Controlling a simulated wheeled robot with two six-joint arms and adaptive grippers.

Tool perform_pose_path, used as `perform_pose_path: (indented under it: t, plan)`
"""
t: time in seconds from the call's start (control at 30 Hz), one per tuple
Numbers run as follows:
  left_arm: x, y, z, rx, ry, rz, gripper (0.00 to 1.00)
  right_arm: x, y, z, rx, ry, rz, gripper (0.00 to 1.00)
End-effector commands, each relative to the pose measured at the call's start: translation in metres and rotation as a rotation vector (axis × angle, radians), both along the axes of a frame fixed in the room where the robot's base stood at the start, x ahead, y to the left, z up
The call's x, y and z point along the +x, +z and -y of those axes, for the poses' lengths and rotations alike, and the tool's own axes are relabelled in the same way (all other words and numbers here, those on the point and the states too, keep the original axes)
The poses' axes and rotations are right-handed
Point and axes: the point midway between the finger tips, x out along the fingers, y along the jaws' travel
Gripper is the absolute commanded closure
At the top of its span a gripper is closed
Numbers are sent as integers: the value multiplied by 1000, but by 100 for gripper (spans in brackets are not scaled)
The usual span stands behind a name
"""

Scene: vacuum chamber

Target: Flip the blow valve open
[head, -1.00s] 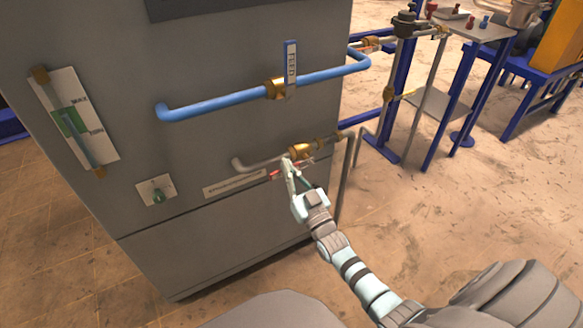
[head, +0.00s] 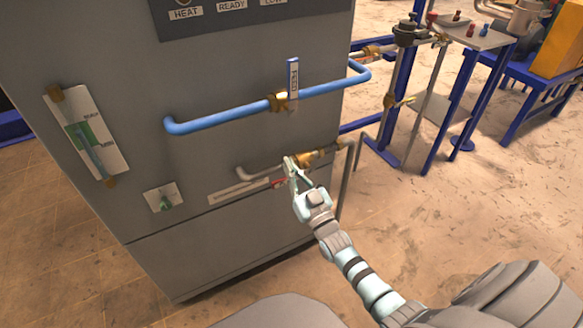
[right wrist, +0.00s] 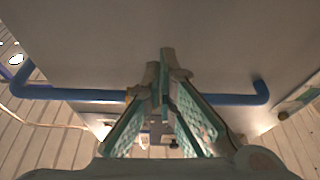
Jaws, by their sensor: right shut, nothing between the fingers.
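The blow valve is a brass valve (head: 304,160) on the short grey pipe (head: 258,172) low on the cabinet's front. A bit of its red lever (head: 279,184) shows just below the pipe, left of my fingers; the rest is hidden behind my gripper. My right gripper (head: 291,168) is at the valve's left side, its fingers shut and empty. I cannot tell whether they touch the valve or lever. In the right wrist view the shut fingers (right wrist: 163,78) point at the cabinet face. My left gripper is not in view.
A blue pipe (head: 225,112) with an upright blue feed lever (head: 292,75) crosses the grey cabinet (head: 230,50) above my gripper. A gauge plate (head: 88,135) and a small green knob (head: 164,202) are left. A blue-legged stand (head: 440,105) stands right; floor in front is clear.

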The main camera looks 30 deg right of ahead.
Motion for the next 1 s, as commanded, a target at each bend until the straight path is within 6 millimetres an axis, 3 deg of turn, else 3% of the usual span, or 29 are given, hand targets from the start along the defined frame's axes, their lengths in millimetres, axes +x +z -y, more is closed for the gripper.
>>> perform_pose_path:
  t: [0.2,0.4,1.0]
  plan:
    - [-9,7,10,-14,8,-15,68,-54,-23,-1,1,1,-11,100]
    - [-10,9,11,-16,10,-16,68,-84,-34,-1,0,0,-8,100]
    - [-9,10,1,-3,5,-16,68,-92,-37,-2,0,0,-7,100]
